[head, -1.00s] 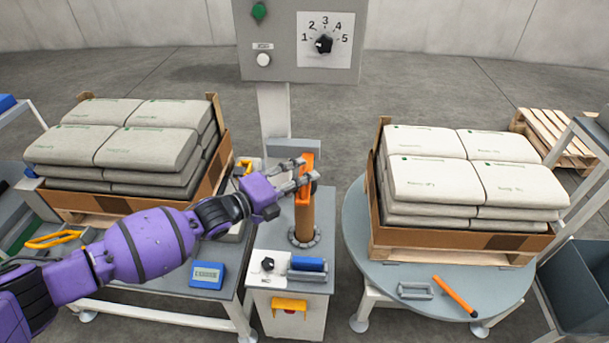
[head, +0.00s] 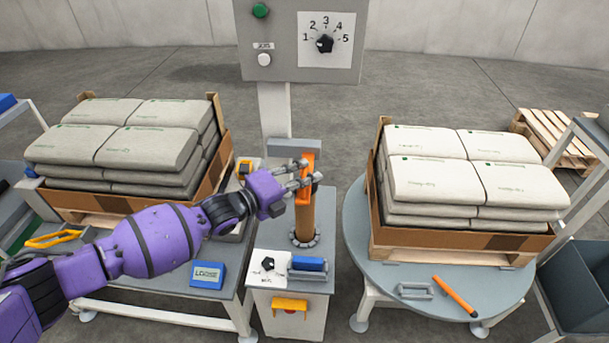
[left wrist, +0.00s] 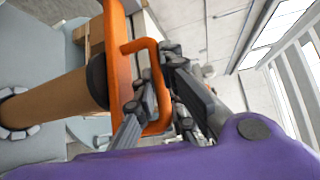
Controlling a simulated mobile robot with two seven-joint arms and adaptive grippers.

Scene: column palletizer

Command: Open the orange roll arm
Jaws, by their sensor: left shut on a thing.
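The orange roll arm (head: 307,178) stands at the top of a brown roll (head: 305,215) on the grey pedestal in the middle. In the left wrist view the orange arm (left wrist: 122,60) shows a loop handle (left wrist: 155,75) on its side. My left gripper (head: 300,178) comes in from the left and is shut on this handle. In the left wrist view my fingers (left wrist: 150,100) are on both sides of the handle bar. My right gripper is in neither view.
Stacked bags in a tray (head: 140,205) are on the left bench and more in a tray (head: 460,245) on the round table at right. A control panel (head: 295,40) rises behind the roll. A blue display (head: 207,275) reads LOOSE. An orange-handled tool (head: 455,296) lies on the round table.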

